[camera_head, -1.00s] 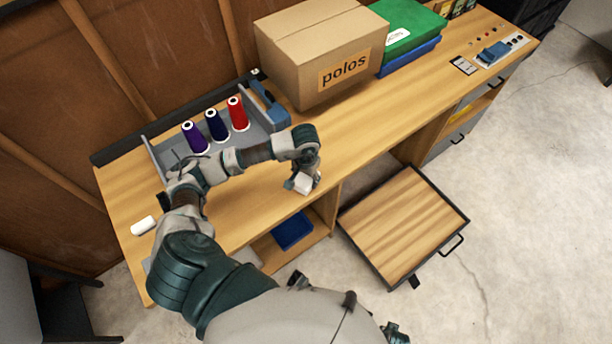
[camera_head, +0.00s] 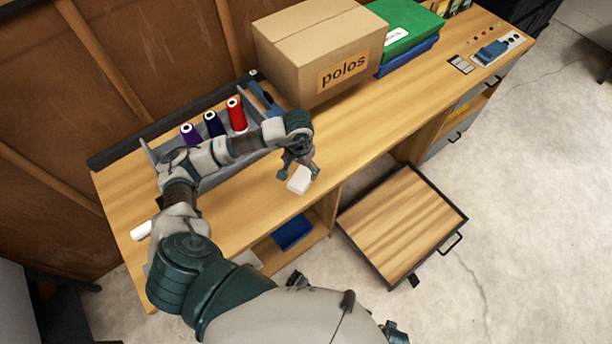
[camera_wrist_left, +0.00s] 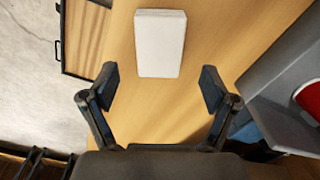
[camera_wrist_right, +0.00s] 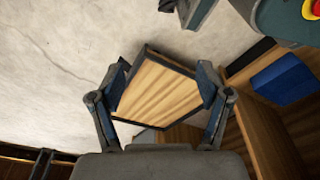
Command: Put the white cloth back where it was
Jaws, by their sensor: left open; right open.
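The white cloth (camera_head: 299,180), a small flat folded rectangle, lies on the wooden workbench top near its front edge. It also shows in the left wrist view (camera_wrist_left: 160,43), lying flat ahead of the fingertips and roughly centred between them. My left gripper (camera_head: 300,168) is open just above and behind the cloth, apart from it; it is empty in the left wrist view (camera_wrist_left: 160,88). My left arm hides part of the bench.
A grey tray (camera_head: 150,155) holds purple, navy and red thread cones. The "polos" carton (camera_head: 322,55) and a green box (camera_head: 408,25) stand behind. A white roll (camera_head: 141,230) lies at the left. The bench right of the cloth is clear.

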